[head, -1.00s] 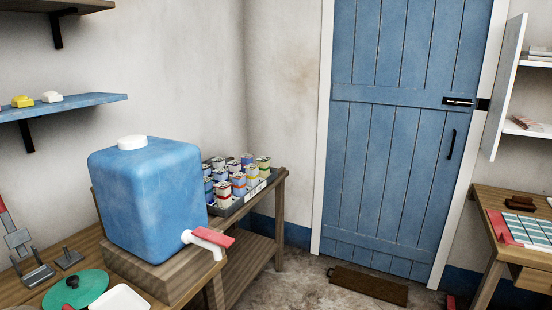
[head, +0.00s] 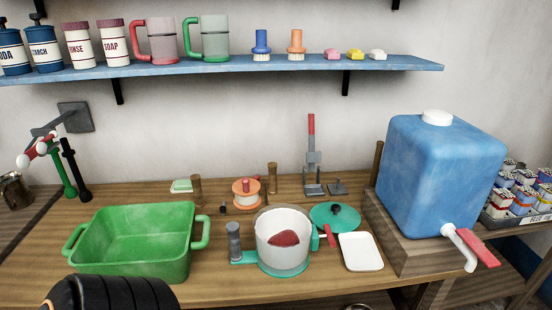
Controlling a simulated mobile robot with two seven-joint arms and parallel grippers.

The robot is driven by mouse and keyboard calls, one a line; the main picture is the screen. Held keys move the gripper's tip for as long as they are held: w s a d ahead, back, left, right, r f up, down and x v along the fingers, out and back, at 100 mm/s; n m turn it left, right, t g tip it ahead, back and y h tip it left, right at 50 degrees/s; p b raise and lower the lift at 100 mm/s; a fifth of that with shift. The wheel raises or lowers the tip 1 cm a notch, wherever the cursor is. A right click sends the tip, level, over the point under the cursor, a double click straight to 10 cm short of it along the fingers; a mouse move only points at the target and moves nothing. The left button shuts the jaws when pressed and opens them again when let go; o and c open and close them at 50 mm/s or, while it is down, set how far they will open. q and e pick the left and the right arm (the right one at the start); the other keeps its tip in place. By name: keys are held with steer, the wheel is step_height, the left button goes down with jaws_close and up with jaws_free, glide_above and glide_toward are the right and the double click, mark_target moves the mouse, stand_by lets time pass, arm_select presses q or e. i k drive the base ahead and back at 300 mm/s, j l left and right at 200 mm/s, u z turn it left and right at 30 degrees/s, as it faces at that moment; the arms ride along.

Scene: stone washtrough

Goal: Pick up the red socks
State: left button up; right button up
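A small dark red bundle (head: 285,239) lies inside the white tub (head: 282,225) on the wooden counter. It may be the red socks, but its shape is too small to be sure. The tub stands on a teal base with a grey post at its left and a red-and-teal handle at its right. Neither of my grippers can be made out. A dark ribbed part at the lower left edge appears to be of my own arm.
A green basin (head: 135,240) stands left of the tub. A white tray (head: 361,252), teal lid (head: 335,217) and blue water container (head: 440,175) with a tap stand to the right. A blue shelf (head: 220,70) with mugs and jars hangs above. Bare counter shows in front of the tub.

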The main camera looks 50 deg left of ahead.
mark_target(288, 237)
steer(key=u, duration=1.6)
